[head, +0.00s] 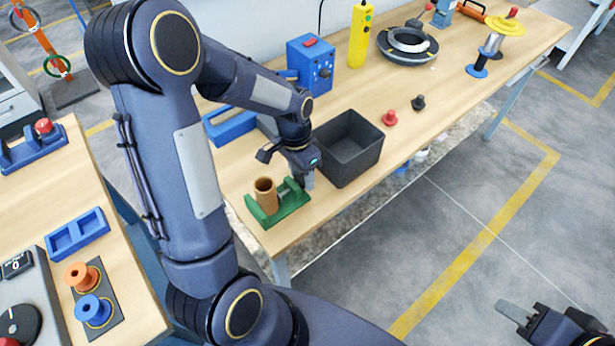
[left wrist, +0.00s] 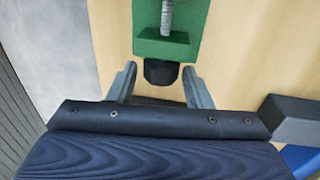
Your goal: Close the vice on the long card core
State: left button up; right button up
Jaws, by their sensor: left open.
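The green vice (head: 291,207) sits near the front corner of the long wooden table. The brown card core (head: 265,194) stands upright in it, at its left part. In the left wrist view the vice (left wrist: 160,46) shows its metal screw (left wrist: 167,18) and a black knob (left wrist: 161,73) at the screw's end; the core is out of that view. My left gripper (head: 307,180) is at the knob end of the vice. Its open fingers (left wrist: 160,84) stand either side of the knob, with gaps visible. My right gripper (head: 514,313) is far off at lower right, its finger gap unclear.
A black bin (head: 345,165) stands close right of my left gripper. A blue tray (head: 226,130) lies behind my left arm. Red (head: 390,118) and black (head: 418,103) knobs stand beyond the bin. A second table (head: 35,200) is at left. The floor at right is clear.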

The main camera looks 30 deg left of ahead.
pick_arm(q)
jog(key=shift+d+y, duration=0.2)
jog(key=shift+y, duration=0.2)
jog(key=shift+a+t, duration=0.1)
jog(key=shift+t, duration=0.2)
jog(key=y+b, duration=0.1)
jog(key=b, duration=0.1)
jog(key=d+t+y+b, duration=0.1)
jog(key=y+b, duration=0.1)
jog(key=shift+s+f, duration=0.2)
jog(key=shift+f, duration=0.2)
jog(key=shift+r+y+b, duration=0.15)
jog(key=shift+y+b, duration=0.15)
jog(key=shift+b, duration=0.05)
jog(key=shift+a+r, duration=0.15)
jog(key=shift+r, duration=0.05)
